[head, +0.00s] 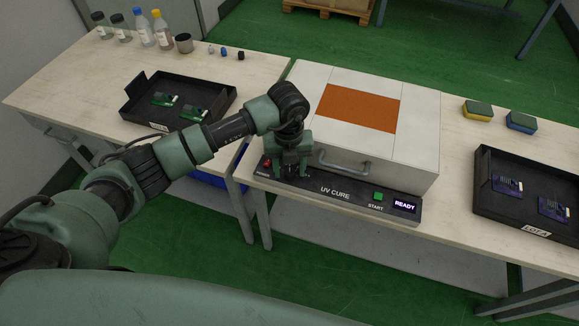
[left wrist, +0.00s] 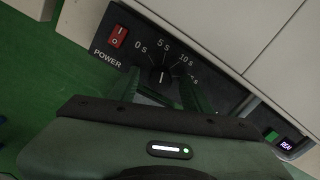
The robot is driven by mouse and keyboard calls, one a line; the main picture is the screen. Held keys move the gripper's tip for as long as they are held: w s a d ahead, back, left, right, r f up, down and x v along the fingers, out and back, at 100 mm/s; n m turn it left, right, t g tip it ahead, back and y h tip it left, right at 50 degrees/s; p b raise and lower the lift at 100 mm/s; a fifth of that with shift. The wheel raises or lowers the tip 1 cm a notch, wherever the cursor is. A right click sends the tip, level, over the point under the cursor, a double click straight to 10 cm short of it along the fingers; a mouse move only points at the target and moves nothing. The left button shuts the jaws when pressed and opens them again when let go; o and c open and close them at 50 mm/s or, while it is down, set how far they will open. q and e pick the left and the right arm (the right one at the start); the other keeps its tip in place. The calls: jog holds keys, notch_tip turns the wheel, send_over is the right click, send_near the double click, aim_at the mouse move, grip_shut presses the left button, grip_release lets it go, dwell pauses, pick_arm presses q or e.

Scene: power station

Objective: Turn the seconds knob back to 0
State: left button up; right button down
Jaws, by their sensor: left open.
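The seconds knob (left wrist: 161,76) is a small black dial with a white line, in the left wrist view. Its scale reads 0 s, 5 s, 10 s and a partly covered mark. The white line points roughly up, near the 5 s side; its exact setting is hard to tell. My left gripper (left wrist: 163,82) is open, with one finger on each side of the knob; I cannot tell whether they touch it. In the head view my left gripper (head: 291,171) is over the left end of the UV cure panel (head: 335,193) and hides the knob. My right gripper is out of view.
The red power switch (left wrist: 118,37) is close left of the knob. The white UV box (head: 415,150) with a handle (head: 344,163) rises behind the panel. The green START button (head: 378,196) and READY display (head: 404,206) are to the right. Black trays (head: 133,112) (head: 487,205) stand either side.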

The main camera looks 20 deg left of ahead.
pick_arm(q)
grip_shut()
jog(key=shift+n, duration=1.4)
jog(key=shift+n+p, duration=0.65)
jog(key=shift+n, duration=1.95)
grip_release()
